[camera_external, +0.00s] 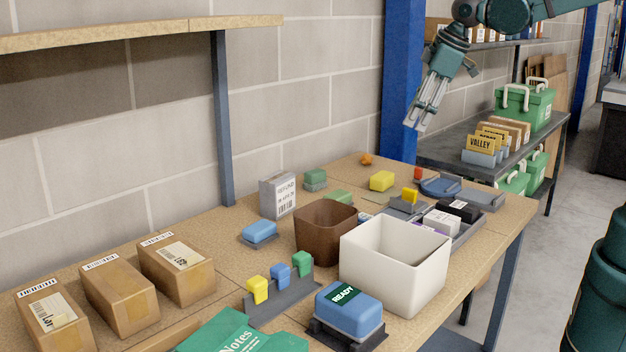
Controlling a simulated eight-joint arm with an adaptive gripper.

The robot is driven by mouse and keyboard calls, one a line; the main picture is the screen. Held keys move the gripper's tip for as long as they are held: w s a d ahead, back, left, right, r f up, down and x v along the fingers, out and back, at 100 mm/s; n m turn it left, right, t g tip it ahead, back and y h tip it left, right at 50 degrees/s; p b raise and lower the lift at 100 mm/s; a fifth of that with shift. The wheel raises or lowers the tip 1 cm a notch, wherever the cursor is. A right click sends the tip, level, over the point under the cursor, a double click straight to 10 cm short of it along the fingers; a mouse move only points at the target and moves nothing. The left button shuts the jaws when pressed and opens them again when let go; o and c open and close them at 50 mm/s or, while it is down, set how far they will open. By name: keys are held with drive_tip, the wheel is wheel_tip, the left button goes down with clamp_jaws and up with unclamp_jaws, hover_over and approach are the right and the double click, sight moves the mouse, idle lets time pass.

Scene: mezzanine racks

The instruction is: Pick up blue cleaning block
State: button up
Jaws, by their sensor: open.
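A light blue block (259,230) lies on a small dark base left of the brown bin. A larger blue block (345,316) with a dark READY label sits on a black holder at the front. A small blue piece (302,262) stands in a grey rack between a yellow and a green one. I cannot tell which is the cleaning block. My gripper (416,124) is open and empty, pointing down in the air near the blue post, well above the table and apart from all the blocks.
A brown bin (324,250) and a cream bin (394,290) stand mid-table. A grey carton (277,196) is behind them. Several cardboard boxes (118,293) fill the left. A tray (470,230) of small items lies right. A shelf (130,35) overhangs the back left.

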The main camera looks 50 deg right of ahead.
drive_tip(key=w+a+n+g+p, duration=0.1)
drive_tip(key=w+a+n+p, duration=0.2)
drive_tip(key=w+a, duration=0.7)
drive_tip(key=n+g+h+p, duration=0.1)
drive_tip(key=n+g+p, duration=0.2)
drive_tip(key=n+p, duration=0.5)
hover_over(256, 227)
drive_tip(key=b, duration=0.1)
drive_tip(key=shift+n, duration=0.4)
wheel_tip(256, 227, down, 17)
drive_tip(key=shift+w+d, duration=0.15)
drive_tip(key=shift+a+f, duration=0.15)
drive_tip(key=shift+a, duration=0.05)
drive_tip(key=shift+f, duration=0.15)
drive_tip(key=shift+f, duration=1.15)
drive_tip(key=shift+f, duration=0.15)
